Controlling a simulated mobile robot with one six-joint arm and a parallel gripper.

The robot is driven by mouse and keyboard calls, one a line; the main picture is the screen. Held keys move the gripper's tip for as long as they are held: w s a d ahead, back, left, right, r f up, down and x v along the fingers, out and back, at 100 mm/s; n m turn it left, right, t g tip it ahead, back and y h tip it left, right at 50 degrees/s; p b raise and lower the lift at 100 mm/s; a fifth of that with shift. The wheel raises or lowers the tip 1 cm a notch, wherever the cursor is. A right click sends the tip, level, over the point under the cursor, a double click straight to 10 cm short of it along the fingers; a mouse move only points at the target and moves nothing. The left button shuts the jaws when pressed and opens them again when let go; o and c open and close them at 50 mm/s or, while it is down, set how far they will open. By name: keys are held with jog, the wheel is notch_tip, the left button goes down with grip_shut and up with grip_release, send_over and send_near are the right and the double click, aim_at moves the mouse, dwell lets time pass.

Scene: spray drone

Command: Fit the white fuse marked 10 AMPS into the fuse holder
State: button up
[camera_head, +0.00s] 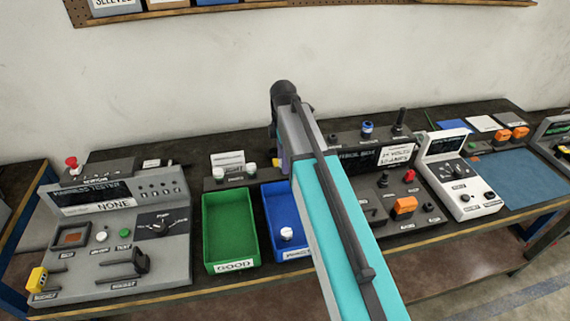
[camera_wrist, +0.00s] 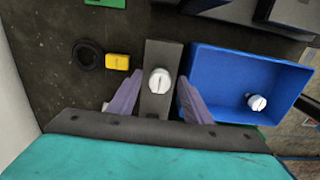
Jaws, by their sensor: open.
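In the wrist view my gripper (camera_wrist: 159,100) is open, with one purple finger on each side of a narrow dark grey block (camera_wrist: 155,53). A white slotted fuse cap (camera_wrist: 159,81) stands in that block between the fingers, with a gap on both sides. Another white fuse (camera_wrist: 256,102) lies in the blue bin (camera_wrist: 213,62). In the head view that fuse (camera_head: 287,234) shows at the bin's front, and two white fuse caps (camera_head: 221,169) (camera_head: 249,166) stand behind the green bin. No fuse rating is readable. My arm hides the fingertips there, and I cannot identify the fuse holder.
The green bin (camera_head: 208,240) stands left of the blue one. A grey tester reading NONE (camera_head: 85,280) is further left. A dark console labelled 24 VOLTS 10 AMPS (camera_head: 395,157) is right of my arm. A yellow block (camera_wrist: 117,61) and black ring (camera_wrist: 88,54) lie near the gripper.

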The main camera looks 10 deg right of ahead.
dwell(0.7)
grip_shut()
jog(key=shift+r+p, duration=2.25)
jog(key=shift+r, duration=0.75)
